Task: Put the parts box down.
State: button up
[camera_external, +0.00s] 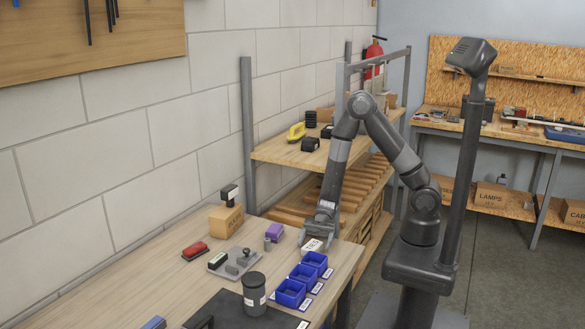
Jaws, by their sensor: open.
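My gripper (317,238) is low over the table's far right part, open, pointing down. A small box with a white, lettered top (311,246) is right at its fingertips, on or very close to the tabletop; I cannot tell whether the fingers touch it. Three blue open bins (290,292) stand in a row just nearer the camera, with white labels along their right side. I cannot tell for certain which of these is the parts box. The gripper's fingers are small and partly hidden here.
On the wooden table (165,270) stand a dark canister (254,293), a grey plate with stamps (236,262), a red stamp (195,250), a purple block (274,232) and a cardboard box (227,219). A wooden shelf rack (300,155) stands behind. The table's left part is mostly clear.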

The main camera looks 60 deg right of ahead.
aim_at(315, 241)
jog(key=c, duration=1.3)
jog(key=shift+c, duration=0.2)
jog(key=shift+r, duration=5)
jog(key=shift+f, duration=0.1)
notch_tip(315, 241, down, 10)
jog(key=shift+r, duration=0.15)
jog(key=shift+w+d, duration=0.15)
jog(key=shift+d, duration=0.15)
jog(key=shift+d+r, duration=0.1)
jog(key=shift+d, duration=0.65)
